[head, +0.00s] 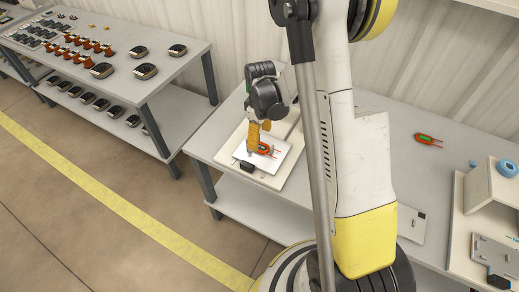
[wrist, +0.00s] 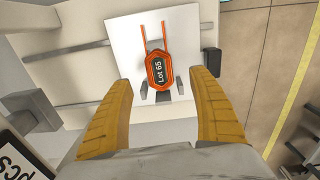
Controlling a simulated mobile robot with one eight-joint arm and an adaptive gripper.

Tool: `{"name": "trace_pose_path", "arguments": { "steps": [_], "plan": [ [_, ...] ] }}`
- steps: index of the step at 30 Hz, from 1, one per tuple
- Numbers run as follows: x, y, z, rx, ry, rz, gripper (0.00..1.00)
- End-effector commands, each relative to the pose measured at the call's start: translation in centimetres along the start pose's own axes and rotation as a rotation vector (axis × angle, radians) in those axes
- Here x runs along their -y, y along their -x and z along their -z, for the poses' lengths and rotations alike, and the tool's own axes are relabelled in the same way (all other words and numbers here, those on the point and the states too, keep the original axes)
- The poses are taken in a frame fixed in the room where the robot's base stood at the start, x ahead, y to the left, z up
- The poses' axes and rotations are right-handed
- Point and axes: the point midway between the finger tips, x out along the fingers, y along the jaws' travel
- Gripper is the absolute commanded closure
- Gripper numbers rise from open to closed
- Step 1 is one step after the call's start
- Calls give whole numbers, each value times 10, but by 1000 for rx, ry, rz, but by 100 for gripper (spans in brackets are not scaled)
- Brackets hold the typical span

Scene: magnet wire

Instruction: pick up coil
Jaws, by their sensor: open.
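An orange coil (wrist: 159,69) with a dark label reading "Lot 65" lies on a white plate (wrist: 187,30) in the wrist view. Two thin orange leads stretch from the coil's far end. In the head view the coil (head: 266,149) shows on the white plate on the near table, partly covered by my gripper. My gripper (wrist: 160,90) is open, its two yellow fingers (head: 254,137) apart. The coil shows between and beyond the fingertips, and nothing is held. A second orange coil with a green middle (head: 428,139) lies farther right on the same table.
A small black box (head: 247,167) sits at the plate's near edge. A fixture with a blue part (head: 507,168) stands at the table's right. A separate table (head: 190,48) at the back left holds several coils and dark parts. Bare tabletop lies between plate and second coil, partly behind my arm.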

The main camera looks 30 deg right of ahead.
Motion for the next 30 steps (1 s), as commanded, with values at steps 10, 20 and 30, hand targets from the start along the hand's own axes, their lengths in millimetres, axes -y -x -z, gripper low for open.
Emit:
{"name": "trace_pose_path", "arguments": {
  "steps": [10,20,30],
  "plan": [
    [-2,-47,2,0,-1,0,30],
    [-1,-52,2,0,-1,0,44],
    [-1,-52,2,0,-1,0,90]
  ]
}}
